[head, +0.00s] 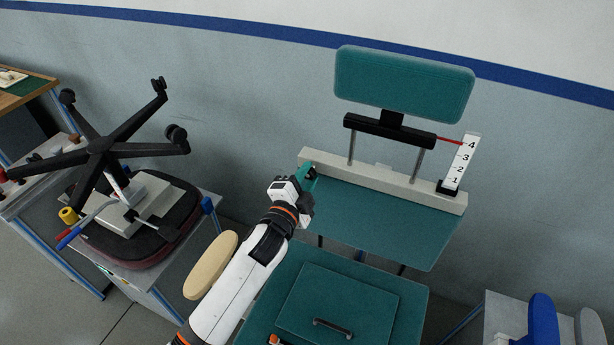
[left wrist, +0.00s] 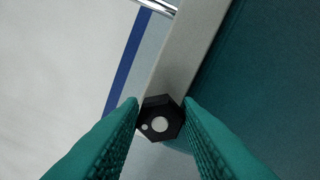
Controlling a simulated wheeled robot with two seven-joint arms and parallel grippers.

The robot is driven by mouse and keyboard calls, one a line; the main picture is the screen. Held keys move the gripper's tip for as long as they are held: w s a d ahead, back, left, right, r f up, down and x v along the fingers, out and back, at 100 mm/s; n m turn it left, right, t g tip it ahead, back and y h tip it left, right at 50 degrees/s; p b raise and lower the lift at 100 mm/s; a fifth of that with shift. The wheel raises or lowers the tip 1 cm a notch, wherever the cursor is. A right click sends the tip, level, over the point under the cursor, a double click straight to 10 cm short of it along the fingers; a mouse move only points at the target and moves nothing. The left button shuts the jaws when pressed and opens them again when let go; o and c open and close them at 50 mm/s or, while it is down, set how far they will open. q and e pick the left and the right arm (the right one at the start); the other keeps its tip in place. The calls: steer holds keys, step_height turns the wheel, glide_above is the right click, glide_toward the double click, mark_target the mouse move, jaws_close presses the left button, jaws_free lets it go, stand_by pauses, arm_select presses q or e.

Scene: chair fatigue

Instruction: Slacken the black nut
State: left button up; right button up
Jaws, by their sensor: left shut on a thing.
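The black nut (left wrist: 160,120) is a dark hexagonal piece with a pale round centre and a small white dot. It sits at the end of the light grey bar (head: 375,181) of the chair test rig. In the left wrist view the two green fingers of my left gripper (left wrist: 161,118) are on either side of the nut, closed on it. In the head view my left gripper (head: 308,175) is at the left end of the bar, and the nut is mostly hidden there. My right gripper does not show.
A teal pad (head: 405,83) on a black bracket stands above the bar, with a red pointer beside a white scale (head: 461,162) numbered 1 to 4. An upturned chair base (head: 98,148) is at left. A teal box with a handle (head: 332,328) is below.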

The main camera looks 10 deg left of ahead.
arm_select(q)
steer(key=n, duration=0.4)
steer(key=shift+n+p, duration=0.35)
steer(key=shift+n, duration=0.05)
stand_by(0.4)
steer(key=o, duration=1)
steer(key=shift+s+a+b, duration=0.4)
steer(key=shift+s+b, duration=0.1)
steer(key=shift+s, duration=1.45)
steer(key=shift+s+a+b, duration=0.4)
steer(key=shift+s+b, duration=0.05)
steer(key=shift+s, duration=1.55)
steer(key=shift+s+a+b, duration=0.4)
steer(key=shift+s+b, duration=0.1)
steer(key=shift+s, duration=1.45)
steer(key=shift+f, duration=0.1)
